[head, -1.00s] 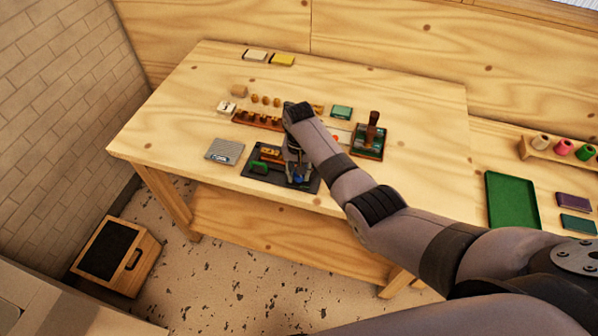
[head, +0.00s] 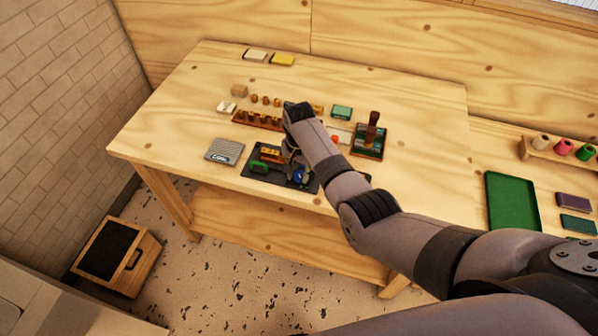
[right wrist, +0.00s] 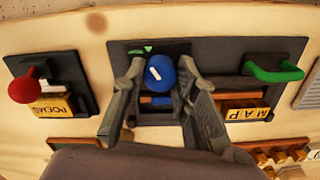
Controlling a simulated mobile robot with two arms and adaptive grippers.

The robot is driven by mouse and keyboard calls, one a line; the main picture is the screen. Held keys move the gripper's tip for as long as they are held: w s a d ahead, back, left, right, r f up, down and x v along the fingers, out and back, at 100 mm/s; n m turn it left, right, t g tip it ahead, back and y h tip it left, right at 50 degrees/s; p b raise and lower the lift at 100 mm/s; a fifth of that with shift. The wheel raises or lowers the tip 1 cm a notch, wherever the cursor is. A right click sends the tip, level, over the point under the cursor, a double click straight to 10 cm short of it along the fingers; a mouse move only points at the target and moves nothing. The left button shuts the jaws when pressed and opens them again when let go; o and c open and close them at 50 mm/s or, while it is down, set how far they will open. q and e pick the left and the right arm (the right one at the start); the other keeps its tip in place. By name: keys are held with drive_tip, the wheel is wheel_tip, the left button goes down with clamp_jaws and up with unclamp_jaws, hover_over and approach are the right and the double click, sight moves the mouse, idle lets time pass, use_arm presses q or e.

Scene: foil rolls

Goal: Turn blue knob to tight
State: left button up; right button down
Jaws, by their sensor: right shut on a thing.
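The blue knob (right wrist: 160,74) sits on a dark plate (right wrist: 216,50) in the right wrist view. It has a short white line on its face, slanting toward the upper left. A green mark (right wrist: 141,49) is on the plate beyond it. My right gripper (right wrist: 160,68) is shut on the blue knob, one finger on each side. In the head view the knob (head: 299,177) shows just below my right gripper (head: 295,172), and the wrist hides part of the plate. My left gripper is not in view.
A green handle (right wrist: 274,72) and lettered blocks (right wrist: 243,113) share the plate. A red-knobbed device (right wrist: 22,90) stands on a separate plate at the left. In the head view, a lever device (head: 369,140) stands right of my arm, and a grey pad (head: 224,151) lies to the left.

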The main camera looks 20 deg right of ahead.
sight(299, 174)
drive_tip(key=shift+w, duration=0.1)
drive_tip(key=c, duration=1.2)
unclamp_jaws()
drive_tip(key=shift+c, duration=0.2)
drive_tip(key=shift+r, duration=0.1)
wheel_tip(299, 174, up, 12)
